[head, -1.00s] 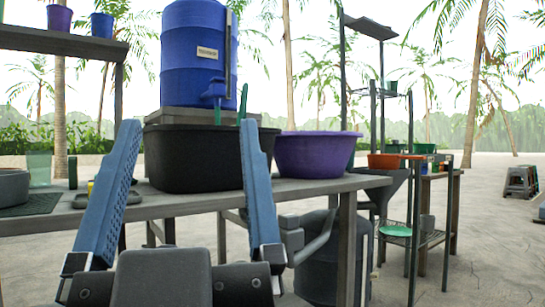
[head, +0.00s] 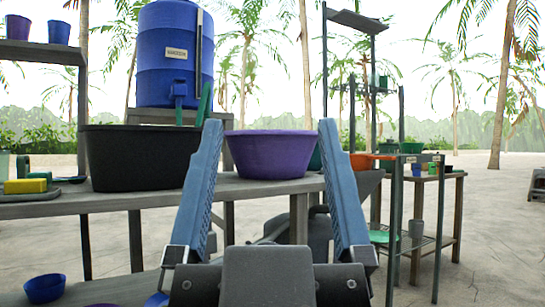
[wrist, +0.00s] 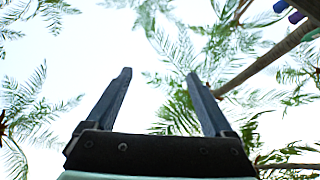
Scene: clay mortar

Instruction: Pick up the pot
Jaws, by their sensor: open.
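The frames do not settle which vessel is the pot. A purple, wide, flared vessel (head: 270,155) stands upright on the grey table's right end in the head view. Smaller purple (head: 18,27) and blue (head: 58,32) pots stand on a high shelf at the upper left. My gripper (head: 271,127) is open and empty, its two blue fingers pointing up. In the head view the fingers frame the purple vessel; they appear nearer the camera and apart from it. The wrist view shows the open fingers (wrist: 158,73) against sky and palm leaves.
A black tub (head: 135,160) and a blue water barrel (head: 175,60) stand left of the purple vessel. A yellow block (head: 25,186) lies at the table's left. A blue bowl (head: 45,288) sits below. A metal rack (head: 405,215) stands right; open ground lies beyond.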

